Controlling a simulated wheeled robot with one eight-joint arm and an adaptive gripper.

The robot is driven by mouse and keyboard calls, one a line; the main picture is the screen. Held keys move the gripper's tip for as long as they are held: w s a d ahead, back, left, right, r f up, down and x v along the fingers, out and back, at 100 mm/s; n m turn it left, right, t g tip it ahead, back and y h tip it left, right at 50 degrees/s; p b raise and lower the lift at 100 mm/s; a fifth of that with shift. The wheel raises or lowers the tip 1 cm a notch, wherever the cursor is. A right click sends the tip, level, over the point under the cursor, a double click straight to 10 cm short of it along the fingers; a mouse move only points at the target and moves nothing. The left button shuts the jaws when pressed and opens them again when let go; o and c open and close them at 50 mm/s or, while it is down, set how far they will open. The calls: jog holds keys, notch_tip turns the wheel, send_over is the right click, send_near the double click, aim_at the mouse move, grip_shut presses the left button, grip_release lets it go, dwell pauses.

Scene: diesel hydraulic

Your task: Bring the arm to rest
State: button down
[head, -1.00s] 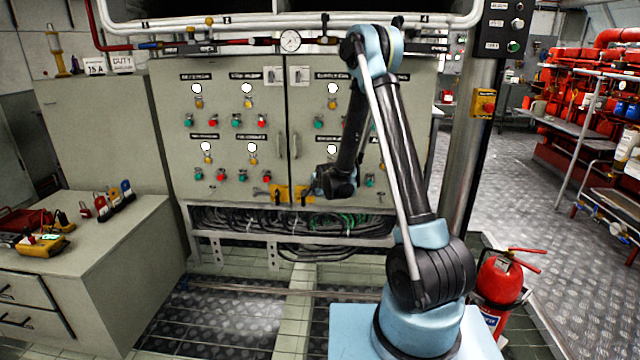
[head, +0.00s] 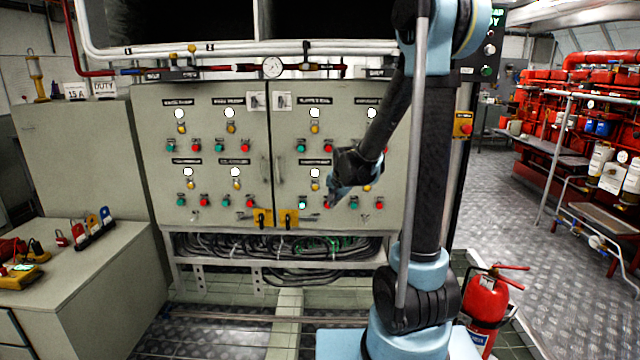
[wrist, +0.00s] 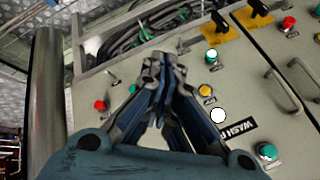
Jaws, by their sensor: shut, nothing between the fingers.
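My gripper (head: 332,198) is in front of the right door of the grey control cabinet (head: 225,100) in the head view. Its tips are near the lower rows of buttons; I cannot tell whether they touch the panel. In the wrist view my gripper (wrist: 160,75) has its fingers together with nothing between them. The wrist view shows a white lamp, a yellow knob and green and red buttons around it. My arm reaches up from its blue base and folds down toward the cabinet.
A red fire extinguisher (head: 484,305) stands close to the right of my arm's base. A grey bench (head: 75,285) with tools and padlocks is at the left. Cables (head: 270,245) hang under the cabinet. The metal floor (head: 560,300) at the right is partly clear.

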jog(key=s+d+r+n+g, duration=0.1)
jog(key=s+d, duration=0.2)
jog(key=s, duration=0.3)
jog(key=s+d+r+n+h, duration=0.1)
jog(key=s+d, duration=0.2)
jog(key=s, duration=0.3)
jog(key=s+d+r+n+g, duration=0.1)
jog(key=s+d+n, duration=0.15)
jog(key=s, duration=0.45)
jog(key=s+d+f+n+g, duration=0.1)
jog(key=s+d+f, duration=0.1)
jog(key=s, duration=0.6)
jog(key=s+d+f+n+g, duration=0.1)
jog(key=s+d+f, duration=0.1)
jog(key=s, duration=0.7)
jog(key=shift+s+d+f+n+g+h, duration=0.3)
jog(key=shift+d+n, duration=0.05)
jog(key=shift+d, duration=0.25)
